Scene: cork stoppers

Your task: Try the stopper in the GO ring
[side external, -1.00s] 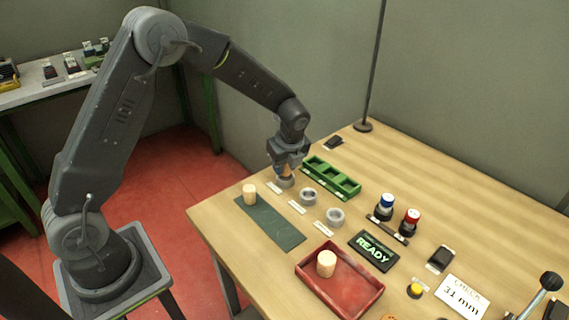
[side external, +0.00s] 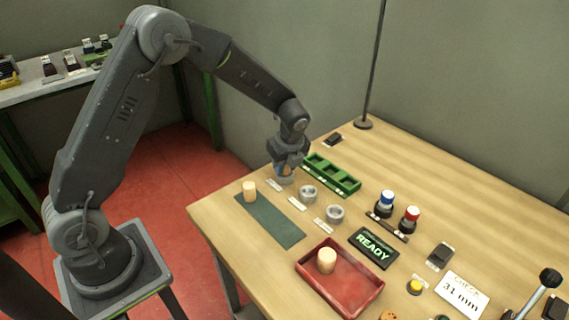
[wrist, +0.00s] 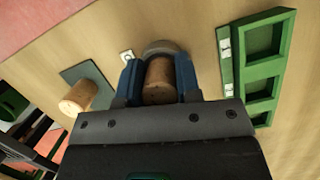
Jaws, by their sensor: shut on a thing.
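My gripper (side external: 285,171) points down over the farthest of three grey rings and is shut on a cork stopper (side external: 286,172). In the wrist view the stopper (wrist: 158,80) sits between the blue jaws (wrist: 158,86), with the rim of that grey ring (wrist: 166,47) just beyond it. I cannot tell whether the stopper's lower end is inside the ring. The other rings, a middle one (side external: 308,193) and a near one (side external: 335,215), stand empty. The small labels beside the rings are too small to read.
A second stopper (side external: 250,191) stands on the dark mat (side external: 275,222); another (side external: 326,260) stands in the red tray (side external: 352,301). A green compartment tray (side external: 333,175) lies close beside the gripper. A READY display (side external: 373,249) and blue-capped (side external: 387,202) and red-capped (side external: 410,217) items stand to the right.

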